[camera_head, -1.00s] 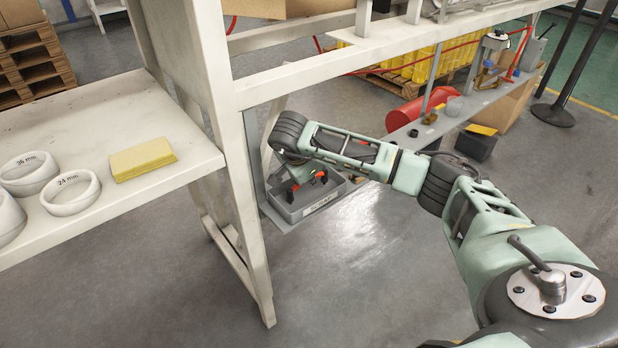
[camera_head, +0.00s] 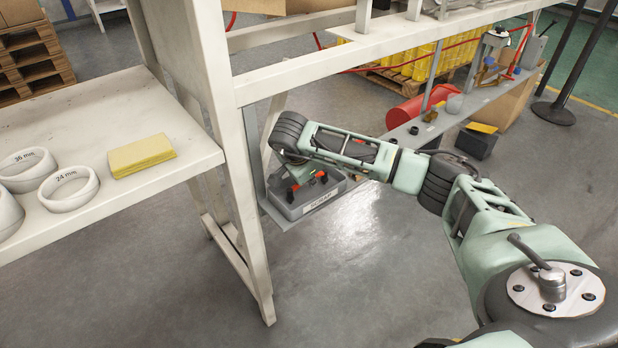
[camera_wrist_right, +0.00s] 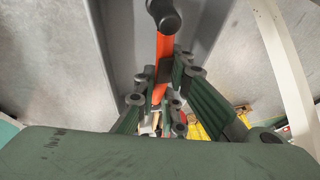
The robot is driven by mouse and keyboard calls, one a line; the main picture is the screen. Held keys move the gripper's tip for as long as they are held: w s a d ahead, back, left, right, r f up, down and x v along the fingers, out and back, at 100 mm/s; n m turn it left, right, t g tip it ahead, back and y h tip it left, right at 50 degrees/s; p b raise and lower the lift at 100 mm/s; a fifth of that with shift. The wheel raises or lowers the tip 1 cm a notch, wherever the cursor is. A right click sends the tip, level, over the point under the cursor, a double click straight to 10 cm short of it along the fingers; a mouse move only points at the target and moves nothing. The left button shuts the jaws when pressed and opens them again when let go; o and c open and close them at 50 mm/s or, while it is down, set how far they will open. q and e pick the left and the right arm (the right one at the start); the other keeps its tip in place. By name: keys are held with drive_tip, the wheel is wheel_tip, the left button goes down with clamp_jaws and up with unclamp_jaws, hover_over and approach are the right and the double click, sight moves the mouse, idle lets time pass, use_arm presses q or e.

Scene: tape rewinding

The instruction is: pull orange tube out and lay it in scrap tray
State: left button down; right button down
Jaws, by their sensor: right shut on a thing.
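The orange tube (camera_wrist_right: 166,50) with a dark round end cap shows in the right wrist view, running between the fingers of my right gripper (camera_wrist_right: 165,75). The right gripper is shut on the tube. In the head view bits of orange (camera_head: 321,176) show at the grey scrap tray (camera_head: 325,196), where my right gripper (camera_head: 300,178) is low over or inside the tray, partly hidden by my wrist. I cannot tell whether the tube touches the tray floor. My left gripper is not in view.
A white shelf frame post (camera_head: 248,190) stands just left of the tray. White rings (camera_head: 70,190) and a yellow pad (camera_head: 142,156) lie on the left table. A low shelf with small parts (camera_head: 455,112) and a red drum (camera_head: 405,112) are behind my right arm. The floor in front is clear.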

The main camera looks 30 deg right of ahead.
drive_tip(key=c, duration=1.8)
unclamp_jaws()
drive_tip(key=shift+o, duration=0.2)
drive_tip(key=shift+a+r, duration=0.1)
drive_tip(key=shift+r, duration=0.2)
drive_tip(key=v, duration=1.1)
drive_tip(key=shift+r, duration=0.15)
drive_tip(key=shift+s, duration=0.1)
